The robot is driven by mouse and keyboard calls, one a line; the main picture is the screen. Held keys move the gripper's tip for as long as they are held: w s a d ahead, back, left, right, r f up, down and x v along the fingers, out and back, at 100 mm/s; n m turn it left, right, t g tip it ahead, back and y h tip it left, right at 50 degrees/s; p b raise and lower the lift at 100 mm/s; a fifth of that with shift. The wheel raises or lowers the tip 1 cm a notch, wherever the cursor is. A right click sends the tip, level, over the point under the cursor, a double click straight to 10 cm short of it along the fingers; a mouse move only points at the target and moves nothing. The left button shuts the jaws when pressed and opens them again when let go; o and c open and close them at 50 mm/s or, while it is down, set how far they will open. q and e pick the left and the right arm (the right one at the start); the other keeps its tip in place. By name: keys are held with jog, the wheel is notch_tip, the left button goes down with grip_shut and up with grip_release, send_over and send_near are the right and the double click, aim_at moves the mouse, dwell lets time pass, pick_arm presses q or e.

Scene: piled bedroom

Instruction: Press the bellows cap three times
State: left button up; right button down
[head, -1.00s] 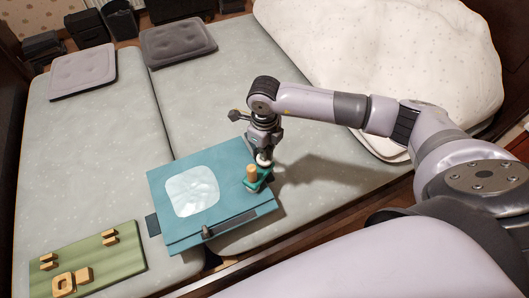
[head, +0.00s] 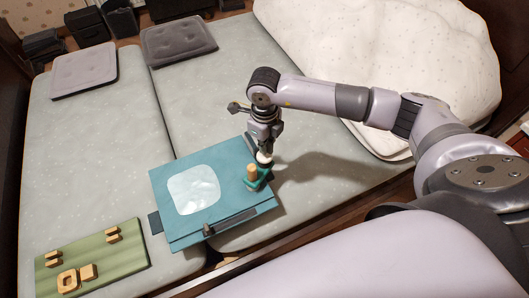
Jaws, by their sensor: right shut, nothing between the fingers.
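A small teal stand (head: 260,183) sits at the right side of a blue board on the bed. It carries an upright wooden cylinder (head: 252,172) and, behind it, a small white rounded piece (head: 264,157) that looks like the bellows cap. My right gripper (head: 267,147) is shut and empty, pointing down just above the white piece. I cannot tell whether the fingertips touch it. The lower part of the white piece is partly hidden by the cylinder and stand. My left gripper is not in view.
The blue board (head: 168,215) has a pale patch (head: 194,190) and a dark bar (head: 232,222) near its front edge. A green board (head: 118,261) with several wooden pieces lies at the lower left. Grey cushions (head: 179,40) lie at the back. The bed between is clear.

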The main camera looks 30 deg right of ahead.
jog(key=shift+r+p, duration=1.65)
jog(key=shift+r, duration=0.9)
jog(key=shift+f, duration=0.1)
